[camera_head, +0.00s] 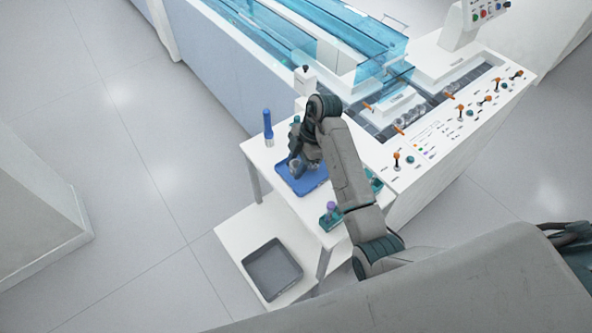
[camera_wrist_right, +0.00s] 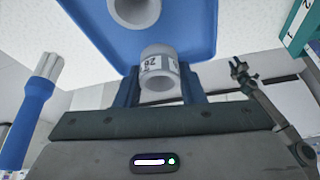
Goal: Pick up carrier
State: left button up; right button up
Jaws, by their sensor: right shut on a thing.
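A small grey hollow cylinder, the carrier (camera_wrist_right: 158,68), with a white printed label, sits between the fingers of my right gripper (camera_wrist_right: 160,88) in the right wrist view. The gripper is shut on it. A second grey ring-shaped carrier (camera_wrist_right: 135,10) is on the blue tray (camera_wrist_right: 85,15), apart from the held one. In the head view my right gripper (camera_head: 298,168) is over the blue tray (camera_head: 304,187) on the white side table and hides much of it. I cannot tell whether the held carrier touches the tray. My left gripper is not in view.
A blue bottle-like tool (camera_head: 268,126) stands at the table's back left corner. A green holder with a purple-topped piece (camera_head: 331,213) is at the front. A grey bin (camera_head: 272,268) rests on the lower shelf. The machine's control panel (camera_head: 435,145) is to the right.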

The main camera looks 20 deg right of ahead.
notch_tip(320, 180, up, 2)
jog(key=shift+r, duration=0.15)
notch_tip(320, 180, up, 3)
jog(key=p, duration=0.3)
jog(key=shift+r, duration=0.2)
notch_tip(320, 180, up, 7)
jog(key=p, duration=0.6)
jog(key=shift+f+p, duration=0.2)
jog(key=shift+p, duration=0.2)
